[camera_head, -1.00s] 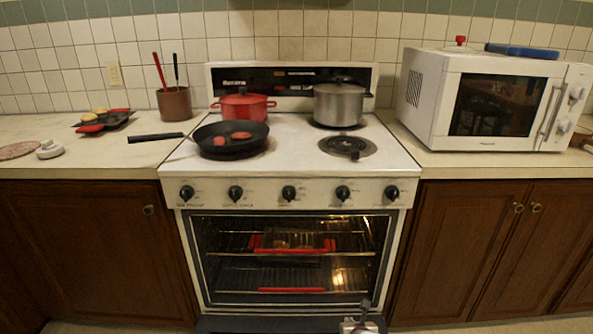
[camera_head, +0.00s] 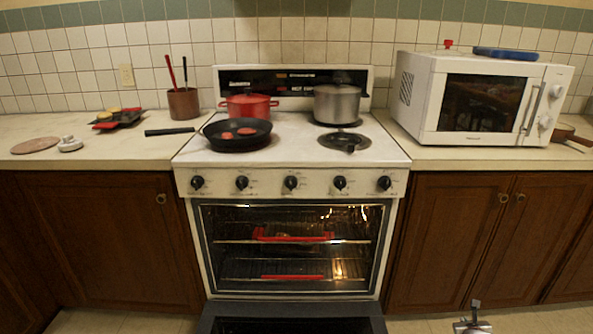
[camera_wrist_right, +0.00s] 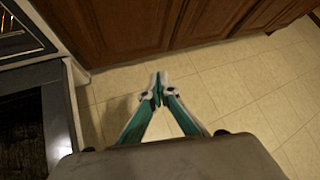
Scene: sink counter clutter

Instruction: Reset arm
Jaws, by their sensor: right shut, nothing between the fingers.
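My right gripper (camera_head: 474,318) shows at the bottom edge of the head view, low in front of the brown cabinet right of the oven. In the right wrist view its two green fingers (camera_wrist_right: 158,88) meet at their tips with nothing between them, above the tiled floor (camera_wrist_right: 225,100). My left gripper is in neither view.
The oven door (camera_head: 290,322) is folded down, and it also shows at the left of the wrist view (camera_wrist_right: 38,125). Oven racks hold red-handled items (camera_head: 292,233). A black pan (camera_head: 237,143), red pot (camera_head: 248,106) and grey pot (camera_head: 337,104) stand on the stove. A microwave (camera_head: 480,100) stands right.

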